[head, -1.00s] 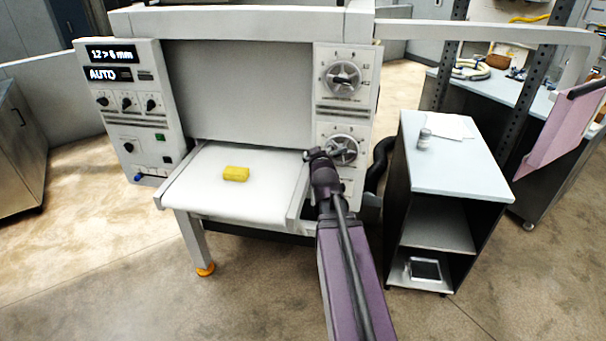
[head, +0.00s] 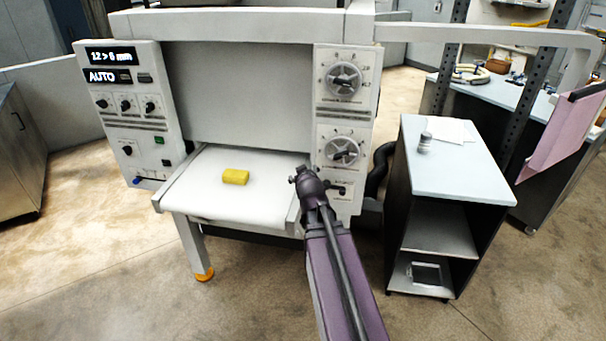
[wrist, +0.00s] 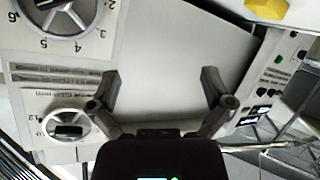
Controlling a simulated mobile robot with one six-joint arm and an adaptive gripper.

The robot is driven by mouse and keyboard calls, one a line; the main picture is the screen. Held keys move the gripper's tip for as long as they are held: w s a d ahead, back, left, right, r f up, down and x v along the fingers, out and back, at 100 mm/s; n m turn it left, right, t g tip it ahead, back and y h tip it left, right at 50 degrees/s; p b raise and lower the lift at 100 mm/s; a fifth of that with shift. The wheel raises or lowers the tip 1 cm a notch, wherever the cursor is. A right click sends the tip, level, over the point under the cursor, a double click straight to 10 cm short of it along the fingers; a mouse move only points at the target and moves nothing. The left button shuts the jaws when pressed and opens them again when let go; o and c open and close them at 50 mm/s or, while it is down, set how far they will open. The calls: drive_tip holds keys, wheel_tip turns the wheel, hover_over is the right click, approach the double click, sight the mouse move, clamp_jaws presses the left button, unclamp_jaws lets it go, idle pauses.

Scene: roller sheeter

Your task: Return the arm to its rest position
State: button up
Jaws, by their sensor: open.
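My gripper (wrist: 160,82) is open and empty in the wrist view, its two dark fingers spread apart in front of the sheeter's pale panel. In the head view my gripper (head: 298,176) is small and dark, by the right edge of the white belt (head: 215,200), left of and below the lower dial (head: 341,152). My purple arm reaches up to it from the bottom of the picture. A yellow block (head: 235,177) lies on the belt, to the left of my gripper and apart from it. In the wrist view the yellow block (wrist: 267,8) is cut off at the top.
The roller sheeter has an upper dial (head: 341,82) on its right panel and a left panel reading "12 > 6 mm" and "AUTO" (head: 108,76). A cart (head: 455,170) stands to the right with a small jar (head: 424,142) on top. Floor is open at the front left.

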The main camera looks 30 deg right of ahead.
idle(0.7)
drive_tip(key=s+a+f+g+y, duration=0.2)
drive_tip(key=s+a+f+g, duration=0.1)
drive_tip(key=a+f, duration=0.3)
drive_tip(key=s+a+f+g+y, duration=0.2)
drive_tip(key=s+a+f+g, duration=0.15)
drive_tip(key=a, duration=0.45)
drive_tip(key=s+a+f+g+y+b, duration=0.1)
drive_tip(key=s+a+f+g, duration=0.2)
drive_tip(key=s+a+g, duration=0.3)
drive_tip(key=s+a, duration=0.3)
drive_tip(key=a, duration=0.1)
drive_tip(key=shift+s+a, duration=0.2)
drive_tip(key=shift+s, duration=0.1)
